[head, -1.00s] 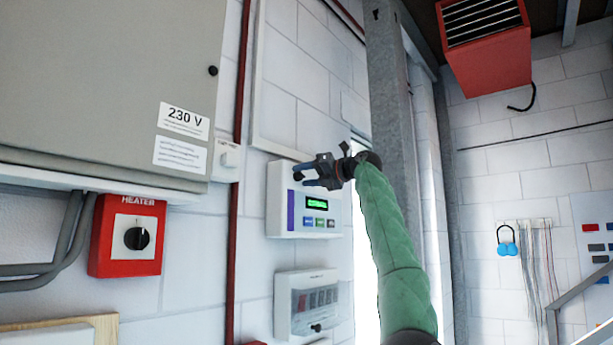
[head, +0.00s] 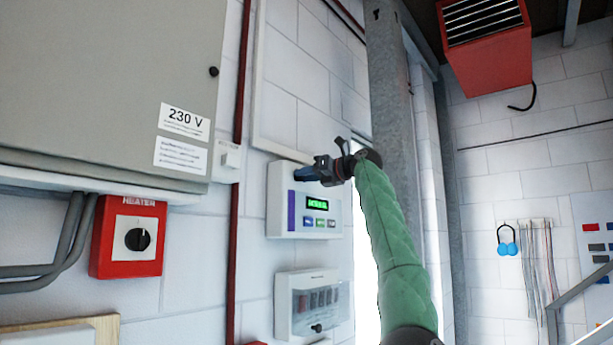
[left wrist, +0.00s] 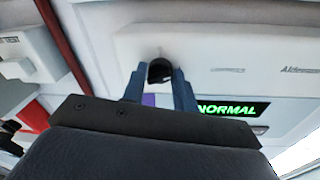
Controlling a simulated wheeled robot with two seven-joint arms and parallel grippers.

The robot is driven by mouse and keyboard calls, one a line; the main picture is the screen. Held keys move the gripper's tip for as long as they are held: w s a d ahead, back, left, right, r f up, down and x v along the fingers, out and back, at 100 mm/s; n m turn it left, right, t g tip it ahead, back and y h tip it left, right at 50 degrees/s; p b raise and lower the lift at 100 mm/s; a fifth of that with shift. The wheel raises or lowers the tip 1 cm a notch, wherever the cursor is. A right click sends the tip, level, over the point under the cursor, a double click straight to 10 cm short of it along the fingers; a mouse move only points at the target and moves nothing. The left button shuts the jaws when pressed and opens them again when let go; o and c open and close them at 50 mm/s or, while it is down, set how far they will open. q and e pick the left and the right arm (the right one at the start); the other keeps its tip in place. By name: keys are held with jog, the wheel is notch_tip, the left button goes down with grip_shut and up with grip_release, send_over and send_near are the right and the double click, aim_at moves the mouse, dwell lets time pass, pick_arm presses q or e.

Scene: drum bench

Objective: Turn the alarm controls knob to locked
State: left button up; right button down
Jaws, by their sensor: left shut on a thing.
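The alarm controls panel (head: 279,208) is a white box on the brick wall, with a purple stripe, a green display (head: 320,202) and small buttons. In the left wrist view the display (left wrist: 228,109) reads NORMAL. The black knob (left wrist: 160,71) sits at the panel's upper left, between the blue fingertips of my left gripper (left wrist: 160,79). In the head view my left gripper (head: 303,174) reaches the panel from the right, shut on the knob and hiding it. I cannot tell which way the knob points. My right gripper is out of view.
A white box with a clear window (head: 312,303) hangs below the panel. A red HEATER switch box (head: 113,238) and a grey 230 V cabinet (head: 100,75) are at the left. A red pipe (head: 233,240) runs down the wall. A steel column (head: 388,90) stands right of the panel.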

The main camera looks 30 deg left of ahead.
pick_arm(q)
jog(key=shift+s+r+n+t+h, duration=0.15)
jog(key=shift+n+t, duration=0.15)
jog(key=shift+n, duration=2.9)
jog(key=shift+s+r+n+t+h, duration=0.15)
jog(key=shift+n+t, duration=0.15)
jog(key=shift+n, duration=2.9)
jog(key=o, duration=0.7)
jog(key=shift+w+f, duration=0.1)
jog(key=shift+o, duration=1.2)
jog(key=d+b, duration=0.3)
jog(key=d, duration=0.4)
jog(key=shift+s+d+r, duration=0.2)
jog(key=shift+d+r, duration=0.1)
jog(key=shift+d, duration=0.1)
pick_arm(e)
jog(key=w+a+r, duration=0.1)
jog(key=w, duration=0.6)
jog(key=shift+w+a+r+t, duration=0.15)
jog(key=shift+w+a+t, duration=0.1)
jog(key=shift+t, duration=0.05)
